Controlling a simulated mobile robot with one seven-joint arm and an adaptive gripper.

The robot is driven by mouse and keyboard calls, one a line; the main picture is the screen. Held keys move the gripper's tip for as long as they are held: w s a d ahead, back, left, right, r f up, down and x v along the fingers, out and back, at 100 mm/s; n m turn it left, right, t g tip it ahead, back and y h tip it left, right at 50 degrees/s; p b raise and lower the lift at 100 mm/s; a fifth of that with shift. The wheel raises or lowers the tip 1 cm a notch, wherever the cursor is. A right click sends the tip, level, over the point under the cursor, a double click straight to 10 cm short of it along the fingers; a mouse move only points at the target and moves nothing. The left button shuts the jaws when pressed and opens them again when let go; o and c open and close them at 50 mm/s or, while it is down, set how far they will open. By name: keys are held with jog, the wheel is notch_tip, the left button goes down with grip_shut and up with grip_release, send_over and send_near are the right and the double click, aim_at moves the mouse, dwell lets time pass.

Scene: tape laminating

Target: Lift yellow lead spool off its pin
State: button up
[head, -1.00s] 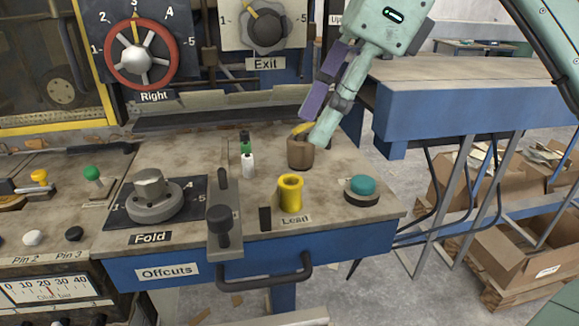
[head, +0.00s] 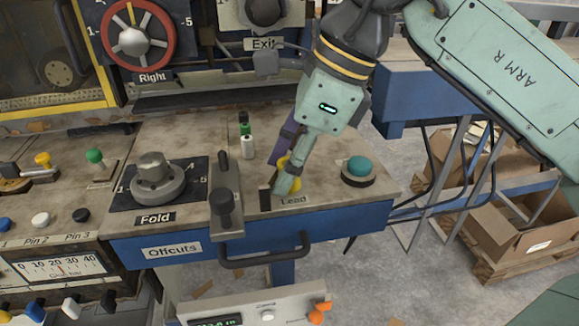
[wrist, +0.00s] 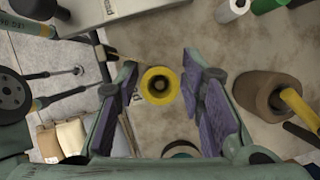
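The yellow lead spool (head: 297,183) stands on the worn bench top behind the "Lead" label (head: 293,200). In the head view my gripper (head: 281,176) hides most of it. In the wrist view the spool (wrist: 160,98) is seen end-on as a yellow ring with a dark centre. It lies between the two purple-padded fingers of my gripper (wrist: 160,78), with visible gaps on both sides. My gripper is open and points down at the spool. Whether the fingertips reach down beside the spool is hard to tell.
A brown cup holding a yellow piece (wrist: 262,97) stands beside my right finger in the wrist view. A teal button (head: 359,167) is right of the spool.

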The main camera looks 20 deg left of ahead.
jog(key=c, duration=0.6)
jog(key=shift+r+b, duration=0.35)
jog(key=shift+r, duration=0.15)
notch_tip(320, 180, up, 2)
jog(key=shift+r+b, duration=0.15)
jog(key=shift+b, duration=0.3)
jog(key=s+d+b, duration=0.1)
jog(key=s+d, duration=0.1)
jog(key=s, duration=0.2)
jog(key=s+d+r+b, duration=0.1)
jog(key=s+d+b, duration=0.1)
jog(key=s, duration=0.3)
jog(key=s+d+b, duration=0.1)
jog(key=s+d, duration=0.2)
jog(key=s, duration=0.2)
jog(key=shift+s+d+r, duration=0.15)
jog(key=shift+d+r, duration=0.05)
jog(key=shift+r, duration=0.15)
